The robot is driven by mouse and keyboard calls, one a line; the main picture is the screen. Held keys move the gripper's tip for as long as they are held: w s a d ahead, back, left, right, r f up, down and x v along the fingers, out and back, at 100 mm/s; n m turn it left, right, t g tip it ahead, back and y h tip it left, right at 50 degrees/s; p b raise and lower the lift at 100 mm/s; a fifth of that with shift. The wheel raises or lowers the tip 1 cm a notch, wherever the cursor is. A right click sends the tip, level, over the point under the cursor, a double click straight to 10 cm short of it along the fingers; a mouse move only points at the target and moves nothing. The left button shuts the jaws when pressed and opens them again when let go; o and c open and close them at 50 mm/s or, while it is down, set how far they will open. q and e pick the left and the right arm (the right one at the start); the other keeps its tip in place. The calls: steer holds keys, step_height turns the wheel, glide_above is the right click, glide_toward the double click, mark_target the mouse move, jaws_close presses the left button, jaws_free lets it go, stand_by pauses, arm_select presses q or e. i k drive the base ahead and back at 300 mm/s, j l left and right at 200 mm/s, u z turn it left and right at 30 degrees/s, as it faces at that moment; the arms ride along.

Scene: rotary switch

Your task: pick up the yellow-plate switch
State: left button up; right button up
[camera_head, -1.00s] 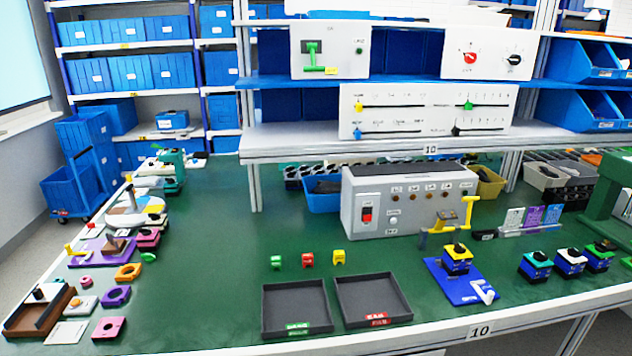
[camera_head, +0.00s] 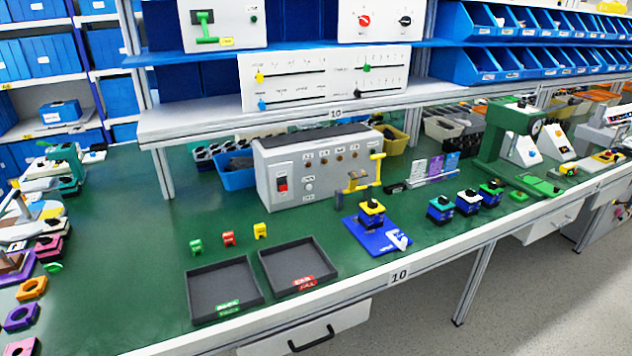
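The yellow-plate switch (camera_head: 371,213) is a small dark blue block with a yellow top plate and a black knob. It stands upright on a blue base plate (camera_head: 366,237) near the front of the green workbench. Similar switches stand to its right: one with a teal top (camera_head: 441,207), one with a white top (camera_head: 468,201) and one with a green top (camera_head: 491,192). Neither of my grippers is in view.
A shelf (camera_head: 200,122) overhangs the bench's back.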

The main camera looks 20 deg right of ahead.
mark_target(370, 219)
steer(key=i+l+u, duration=0.1)
steer(key=l, duration=0.4)
steer(key=i+l+u, duration=0.1)
steer(key=l, duration=0.4)
steer(key=i+l+u, duration=0.1)
steer(key=i+l, duration=0.15)
steer(key=l, duration=0.3)
steer(key=i+l+u, duration=0.1)
steer(key=l, duration=0.4)
steer(key=i+l+u, duration=0.1)
steer(key=l, duration=0.45)
